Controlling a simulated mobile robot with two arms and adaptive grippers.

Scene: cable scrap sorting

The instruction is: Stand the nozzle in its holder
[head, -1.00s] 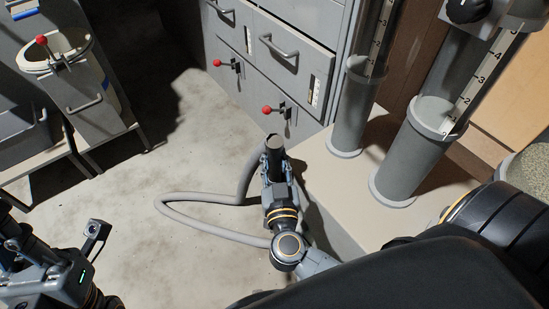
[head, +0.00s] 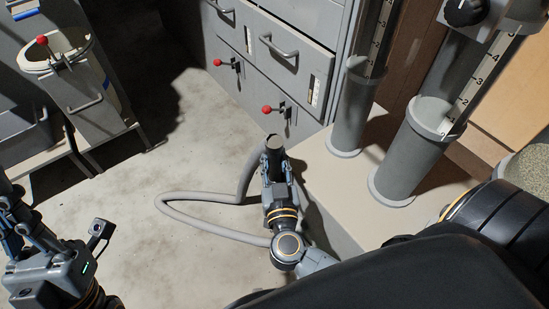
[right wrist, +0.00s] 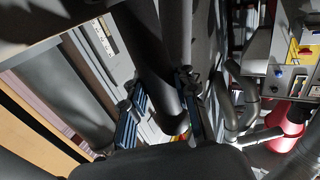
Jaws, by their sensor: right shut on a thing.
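The nozzle (head: 275,147) is a dark grey tube with a grey hose (head: 205,199) looping away to the left over the floor. My right gripper (head: 276,163) is shut on the nozzle, which points up beside the pale ledge. In the right wrist view the dark nozzle (right wrist: 158,75) runs between the blue-padded fingers (right wrist: 160,118). My left gripper (head: 22,222) is at the lower left, partly cut off by the frame edge, far from the nozzle. I cannot make out a holder for certain in either view.
Two grey flanged tubes (head: 349,120) (head: 405,155) with scales stand on the pale ledge (head: 330,185) right of my right gripper. A grey drawer cabinet (head: 280,65) with red-knobbed levers stands behind. A grey bin (head: 88,103) is at the left. The middle floor is clear apart from the hose.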

